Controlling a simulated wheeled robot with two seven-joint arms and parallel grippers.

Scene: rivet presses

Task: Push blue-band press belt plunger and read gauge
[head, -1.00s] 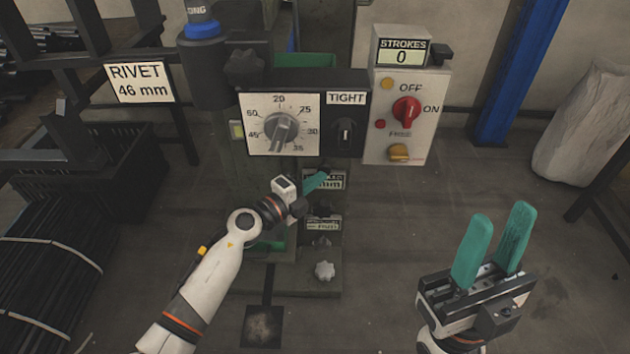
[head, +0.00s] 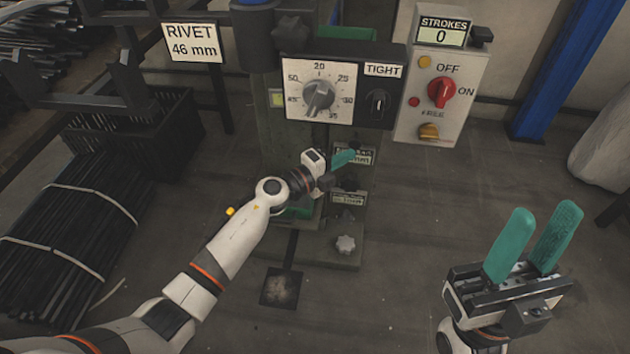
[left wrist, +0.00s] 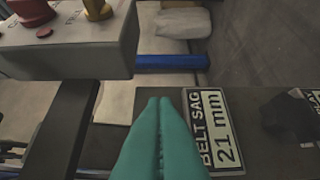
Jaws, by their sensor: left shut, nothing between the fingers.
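The press (head: 345,222) stands in the centre of the head view, with part of a blue band (head: 252,2) at its top edge. My left gripper (head: 352,155) is shut and empty in front of the press, its teal fingertips partly covering an upper plate (head: 362,160). In the left wrist view the shut fingers (left wrist: 160,108) are beside a plate (left wrist: 214,130) reading "BELT SAG 21 mm". A dark part (left wrist: 290,115) lies right of that plate; I cannot tell whether it is the plunger. Finger contact is unclear. My right gripper (head: 540,212) is open and empty.
The press carries a dial (head: 318,95), a "TIGHT" switch (head: 378,102) and a control box (head: 437,85) with "STROKES 0" and a red knob. A sign (head: 192,42) reads "RIVET 46 mm". Bundled black rods (head: 70,235) lie left.

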